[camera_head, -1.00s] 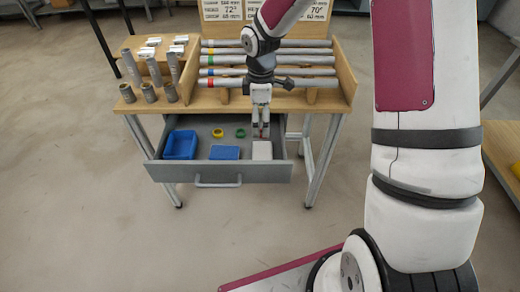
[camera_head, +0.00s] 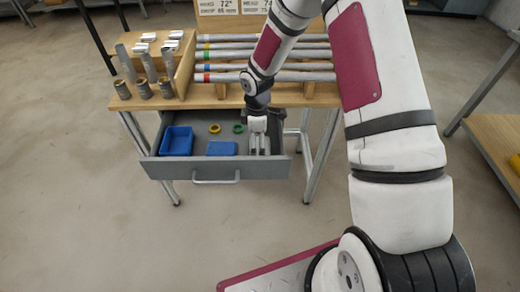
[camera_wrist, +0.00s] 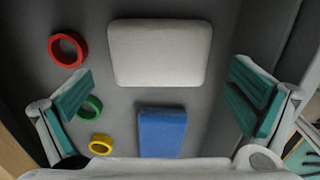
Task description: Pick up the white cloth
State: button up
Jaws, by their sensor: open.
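The white cloth (camera_wrist: 160,53) is a flat, folded rectangle with rounded corners lying on the grey drawer floor in the wrist view. In the head view it is mostly hidden by my gripper (camera_head: 259,145), which points down into the right part of the open drawer. In the wrist view my gripper (camera_wrist: 158,97) is open, its teal-padded fingers wide apart. The cloth lies below, across the gap and toward the top of the picture. Nothing is between the fingers.
A blue folded piece (camera_wrist: 162,132) lies close to the cloth. Red (camera_wrist: 67,50), green (camera_wrist: 90,108) and yellow (camera_wrist: 101,144) rings lie to the left. A blue bin (camera_head: 177,141) fills the drawer's left end. The drawer front (camera_head: 165,168) and walls surround the gripper; the bench top overhangs behind.

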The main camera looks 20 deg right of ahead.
notch_tip(320, 180, down, 2)
jog(key=shift+f, duration=0.1)
jog(key=c, duration=1.1)
notch_tip(320, 180, up, 10)
notch_tip(320, 180, up, 8)
jog(key=p, duration=0.4)
send_over(258, 147)
jog(key=s+m, duration=0.2)
jog(key=m, duration=0.2)
jog(key=s+m+p, duration=0.1)
jog(key=s+m, duration=0.2)
jog(key=m, duration=0.2)
jog(key=s+m, duration=0.2)
jog(key=m, duration=0.3)
jog(key=shift+s+d+p, duration=0.25)
jog(key=shift+s+p, duration=0.1)
jog(key=shift+p, duration=0.05)
